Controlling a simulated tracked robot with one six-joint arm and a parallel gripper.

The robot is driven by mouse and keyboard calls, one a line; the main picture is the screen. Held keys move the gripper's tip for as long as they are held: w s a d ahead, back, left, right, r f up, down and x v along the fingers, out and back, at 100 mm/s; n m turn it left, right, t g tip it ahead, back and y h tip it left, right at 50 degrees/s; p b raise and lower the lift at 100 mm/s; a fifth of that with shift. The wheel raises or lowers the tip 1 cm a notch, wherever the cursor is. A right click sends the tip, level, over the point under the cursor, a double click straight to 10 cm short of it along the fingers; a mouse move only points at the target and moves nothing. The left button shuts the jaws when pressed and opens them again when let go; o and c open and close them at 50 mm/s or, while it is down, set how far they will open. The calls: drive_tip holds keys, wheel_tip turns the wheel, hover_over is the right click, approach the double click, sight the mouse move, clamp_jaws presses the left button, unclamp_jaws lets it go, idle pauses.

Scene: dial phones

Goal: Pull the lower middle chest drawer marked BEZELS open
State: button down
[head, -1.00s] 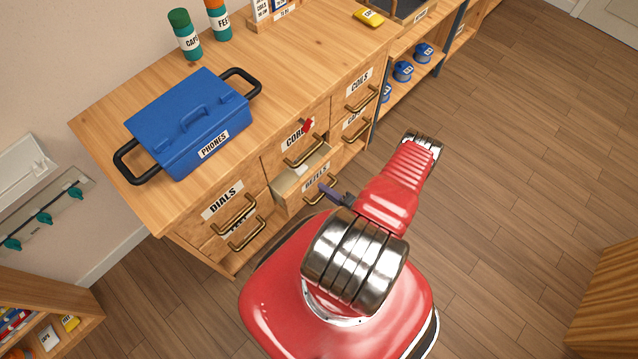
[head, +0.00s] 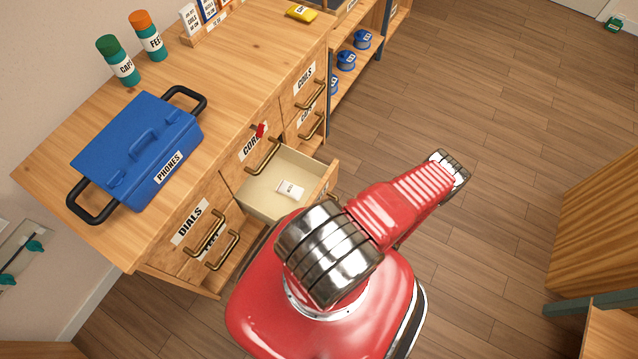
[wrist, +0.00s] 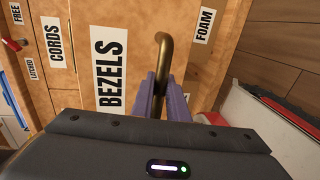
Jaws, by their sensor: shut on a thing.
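The BEZELS drawer (head: 262,181) stands well out of the chest in the head view, below the CORDS drawer (head: 252,143). Its pale inside shows, with a small white labelled item (head: 290,189) lying in it. In the wrist view its front (wrist: 93,25) fills the middle, with the BEZELS label (wrist: 108,70) and a brass handle (wrist: 163,50). My gripper (wrist: 165,88) is shut on this handle, its purple fingers on either side of the bar. In the head view my own red arm hides the gripper and the handle.
A blue PHONES box (head: 138,150) stands on the chest top (head: 230,75). A red tag (head: 261,130) is at the CORDS drawer. The DIALS drawer (head: 190,222) and COILS drawer (head: 304,85) are closed. Open floor (head: 480,120) lies to the right.

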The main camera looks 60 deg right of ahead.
drive_tip(key=shift+s+f, duration=0.1)
drive_tip(key=shift+s, duration=2.6)
drive_tip(key=c, duration=1.7)
unclamp_jaws()
drive_tip(key=shift+c, duration=0.2)
drive_tip(key=shift+s, duration=0.1)
drive_tip(key=v, duration=1.3)
drive_tip(key=shift+s, duration=0.35)
